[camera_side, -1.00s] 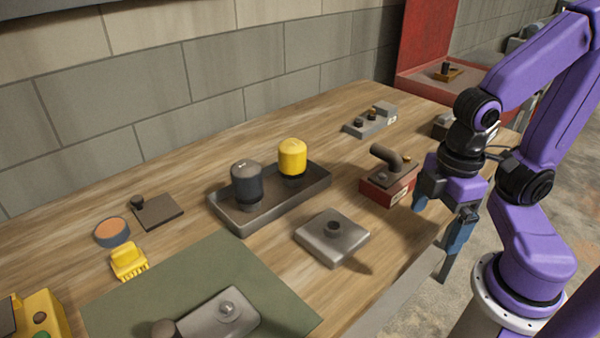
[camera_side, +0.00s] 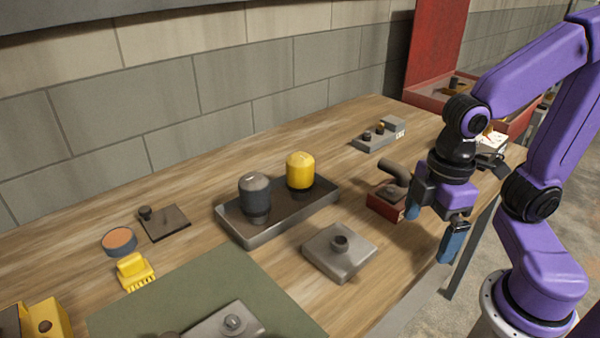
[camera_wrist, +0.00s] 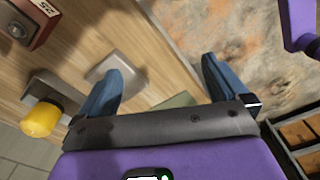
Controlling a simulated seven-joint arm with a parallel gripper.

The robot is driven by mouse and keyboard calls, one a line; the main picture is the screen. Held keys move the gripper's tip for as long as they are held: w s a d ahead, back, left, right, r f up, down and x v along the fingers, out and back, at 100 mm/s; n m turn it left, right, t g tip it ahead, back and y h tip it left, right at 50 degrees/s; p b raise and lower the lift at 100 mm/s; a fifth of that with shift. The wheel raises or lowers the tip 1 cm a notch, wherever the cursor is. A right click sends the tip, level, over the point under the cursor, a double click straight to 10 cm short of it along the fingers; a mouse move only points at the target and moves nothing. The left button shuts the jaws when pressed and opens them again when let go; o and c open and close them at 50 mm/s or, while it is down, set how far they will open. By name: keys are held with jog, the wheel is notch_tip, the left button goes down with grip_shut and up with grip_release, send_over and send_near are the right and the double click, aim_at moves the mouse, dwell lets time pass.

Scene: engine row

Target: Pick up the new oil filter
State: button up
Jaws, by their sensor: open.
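Two rounded oil filters, one yellow (camera_side: 300,171) and one dark grey (camera_side: 255,193), stand upright in a shallow metal tray (camera_side: 250,239) on the wooden bench. The yellow one looks clean; no label tells which is the new one. The yellow filter also shows at the lower left of the wrist view (camera_wrist: 41,119); the dark one cannot be made out there. My gripper (camera_side: 433,226) is open and empty near the bench's front edge, right of the tray and apart from both filters. Its two blue fingers stand wide apart in the wrist view (camera_wrist: 164,70).
A grey metal block with a stud (camera_side: 340,256) lies between tray and front edge. A red box with a dark bent pipe (camera_side: 385,203) stands close beside my gripper. A green mat (camera_side: 180,290), a yellow brush-like piece (camera_side: 134,270) and a round tin (camera_side: 119,242) lie left.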

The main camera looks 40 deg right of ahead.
jog(key=w+a+r, duration=0.2)
jog(key=w, duration=0.4)
jog(key=w+a+r, duration=0.2)
jog(key=w, duration=0.4)
jog(key=n, duration=0.1)
send_near(299, 155)
notch_tip(299, 155, down, 9)
jog(key=shift+w+a+f, duration=0.1)
jog(key=shift+a+f, duration=0.05)
jog(key=shift+s+f, duration=0.2)
jog(key=shift+f, duration=2.45)
jog(key=c, duration=1.3)
